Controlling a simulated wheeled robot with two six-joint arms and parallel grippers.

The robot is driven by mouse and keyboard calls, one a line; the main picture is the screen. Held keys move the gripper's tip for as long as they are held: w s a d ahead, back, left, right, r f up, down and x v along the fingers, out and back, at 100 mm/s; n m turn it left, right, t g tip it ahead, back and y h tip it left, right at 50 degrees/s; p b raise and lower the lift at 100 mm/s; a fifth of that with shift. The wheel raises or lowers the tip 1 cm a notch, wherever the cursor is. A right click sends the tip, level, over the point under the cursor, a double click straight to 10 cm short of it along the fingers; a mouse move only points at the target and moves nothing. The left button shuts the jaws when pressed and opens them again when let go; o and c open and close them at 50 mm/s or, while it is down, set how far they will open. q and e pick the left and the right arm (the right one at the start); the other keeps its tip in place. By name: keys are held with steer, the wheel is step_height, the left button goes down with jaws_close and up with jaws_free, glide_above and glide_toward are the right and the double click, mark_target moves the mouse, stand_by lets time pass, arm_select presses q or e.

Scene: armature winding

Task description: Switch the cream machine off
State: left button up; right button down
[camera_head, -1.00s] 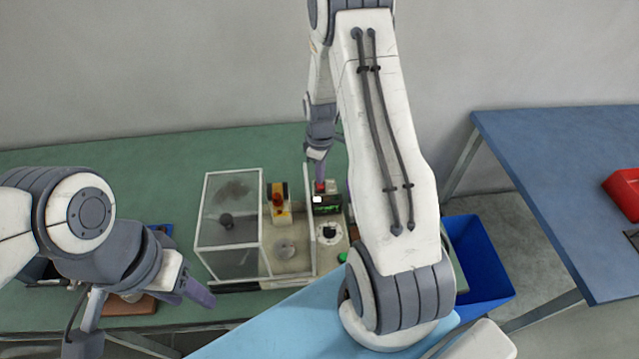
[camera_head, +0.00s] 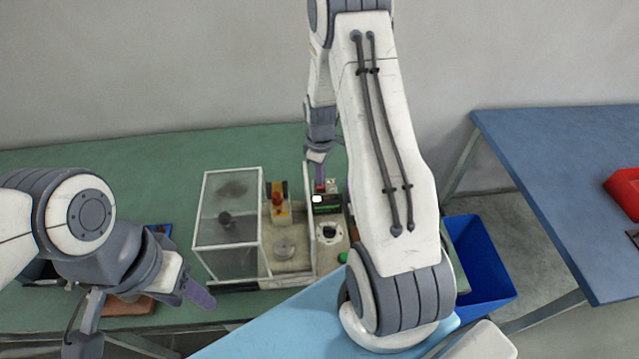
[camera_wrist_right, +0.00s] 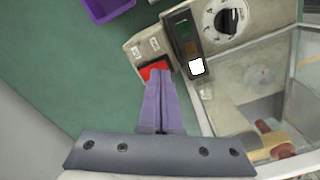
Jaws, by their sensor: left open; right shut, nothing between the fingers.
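The cream machine (camera_head: 300,262) stands on the green bench, with a clear-walled guard box (camera_head: 230,225) on its left. Its control strip has a dark display panel (camera_head: 326,208), a black dial (camera_head: 329,231) and a green button (camera_head: 342,257). A red switch (camera_wrist_right: 153,70) sits on a cream block at the strip's far end. My right gripper (camera_wrist_right: 162,76) is shut and empty, its purple tips right at the red switch; I cannot tell whether they press it. It also shows in the head view (camera_head: 320,180). My left gripper (camera_head: 195,292) is open and empty at the front left, away from the machine.
A blue bin (camera_head: 482,265) stands on the floor right of the bench. A blue table (camera_head: 570,190) with a red bin (camera_head: 625,195) is further right. A purple container (camera_wrist_right: 105,8) shows in the wrist view. The bench's back left is clear.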

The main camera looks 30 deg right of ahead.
steer(key=shift+f+b, duration=0.35)
steer(key=shift+f, duration=0.2)
steer(key=shift+r, duration=0.1)
step_height(320, 180, up, 7)
steer(key=p, duration=0.5)
stand_by(0.4)
stand_by(0.5)
